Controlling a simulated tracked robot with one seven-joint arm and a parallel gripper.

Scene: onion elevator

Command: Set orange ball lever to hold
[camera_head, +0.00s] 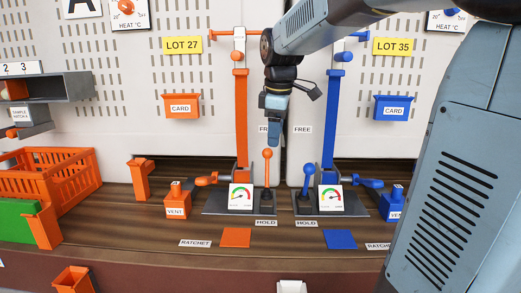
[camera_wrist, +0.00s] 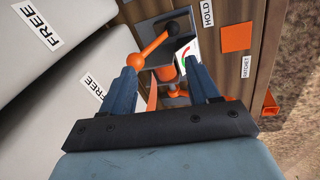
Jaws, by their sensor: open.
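The orange ball lever (camera_head: 267,168) stands roughly upright on its dark base, between the FREE label behind and the orange-side HOLD label (camera_head: 265,223) in front. My gripper (camera_head: 273,143) points down just above and beside the ball, overlapping it closely in the head view. In the wrist view the fingers of my gripper (camera_wrist: 163,78) are apart. The lever's orange ball (camera_wrist: 136,62) shows by the tip of the left finger, with its stem running to a dark pivot. Whether finger and ball touch cannot be told. The HOLD label (camera_wrist: 207,13) lies beyond the right fingertip.
A blue ball lever (camera_head: 308,178) stands close to the right. Gauges (camera_head: 241,196), orange and blue posts and crank handles flank the levers. The FREE label (camera_head: 302,130) on the wall is behind. An orange square (camera_head: 236,238) lies in front on the wooden deck.

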